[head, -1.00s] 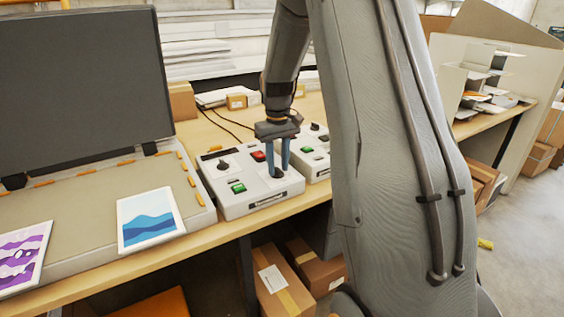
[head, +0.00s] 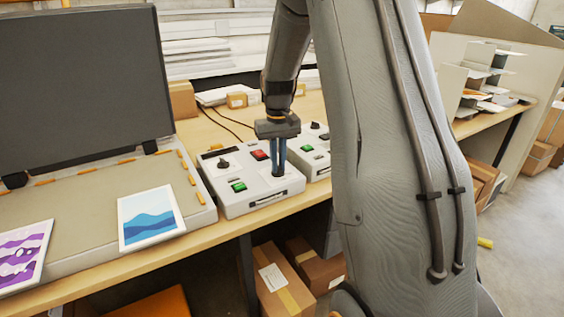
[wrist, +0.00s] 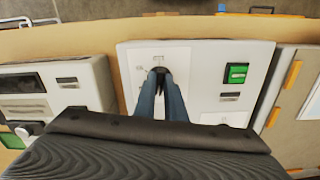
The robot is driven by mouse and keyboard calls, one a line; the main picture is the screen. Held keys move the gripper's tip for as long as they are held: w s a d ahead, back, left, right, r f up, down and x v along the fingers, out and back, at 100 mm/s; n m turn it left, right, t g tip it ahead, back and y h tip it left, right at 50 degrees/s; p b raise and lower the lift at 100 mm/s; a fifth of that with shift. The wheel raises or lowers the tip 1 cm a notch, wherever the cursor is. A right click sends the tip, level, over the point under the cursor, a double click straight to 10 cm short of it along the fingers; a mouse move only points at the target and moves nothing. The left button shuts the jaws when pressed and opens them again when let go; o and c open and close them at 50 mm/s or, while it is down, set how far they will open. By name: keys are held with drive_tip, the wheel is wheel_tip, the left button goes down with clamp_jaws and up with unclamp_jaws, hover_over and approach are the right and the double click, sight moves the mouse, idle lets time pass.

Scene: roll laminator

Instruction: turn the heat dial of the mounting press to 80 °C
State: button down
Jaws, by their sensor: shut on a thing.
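The near control box (head: 235,201) is light grey and stands on the bench beside the large open press (head: 80,215). It carries a green button (head: 239,187), a red button (head: 260,155) and a black knob (head: 223,165) at its back left. My gripper (head: 279,173) points down over the box's right part. In the wrist view, my gripper (wrist: 160,74) is shut on a dark dial (wrist: 158,70) with a printed scale around it. The fingers hide most of the dial, so its pointer and setting cannot be read. The green button (wrist: 236,74) also shows there.
A second control box (head: 312,150) stands close on the right, partly behind my arm. Two pictures, one with blue waves (head: 150,219) and one purple (head: 22,257), lie on the press bed. Cardboard boxes (head: 275,280) sit under the bench.

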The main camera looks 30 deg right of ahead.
drive_tip(key=m, duration=0.5)
drive_tip(key=shift+w, duration=0.1)
drive_tip(key=shift+w+a+r+m, duration=0.1)
drive_tip(key=shift+m, duration=2.3)
drive_tip(key=c, duration=1.8)
unclamp_jaws()
drive_tip(key=shift+r+b, duration=1.1)
drive_tip(key=shift+r, duration=2.75)
drive_tip(key=shift+a, duration=0.15)
drive_tip(key=s+a+f+n, duration=0.3)
drive_tip(key=s+a, duration=0.2)
drive_tip(key=s, duration=0.2)
drive_tip(key=s+a+f+n+t, duration=0.1)
drive_tip(key=s+a+f+n, duration=0.2)
drive_tip(key=s, duration=0.5)
drive_tip(key=s+a+f+n, duration=0.3)
drive_tip(key=s+a+n, duration=0.2)
drive_tip(key=s+a, duration=0.2)
drive_tip(key=shift+s+a+f, duration=0.3)
drive_tip(key=shift+s, duration=0.15)
